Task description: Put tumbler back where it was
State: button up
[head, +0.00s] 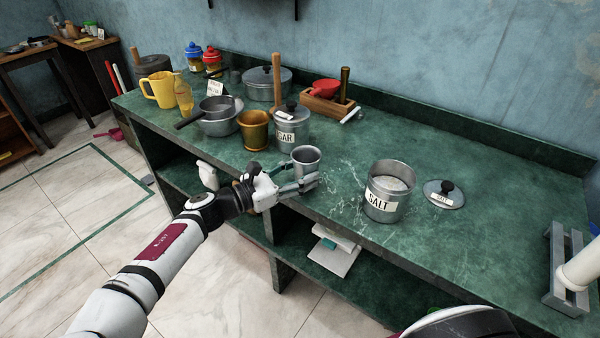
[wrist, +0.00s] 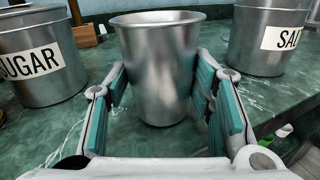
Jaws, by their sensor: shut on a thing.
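The tumbler (head: 306,156) is a plain grey metal cup, upright near the front edge of the green counter, between the sugar and salt canisters. My gripper (head: 297,181) reaches in from the front left and is shut on it. In the wrist view the tumbler (wrist: 158,62) stands between the two teal-padded fingers (wrist: 160,85), one on each side. The fingers hide part of its lower body in the head view. I cannot tell for sure whether its base touches the counter.
The sugar canister (head: 291,128) and a brass cup (head: 254,131) stand behind left. The open salt canister (head: 387,199) stands to the right, its lid (head: 444,194) beside it. A grey rack (head: 566,270) is at far right. The counter (head: 480,155) is clear behind the lid.

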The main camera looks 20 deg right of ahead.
jog(key=shift+f, duration=0.1)
jog(key=o, duration=1.2)
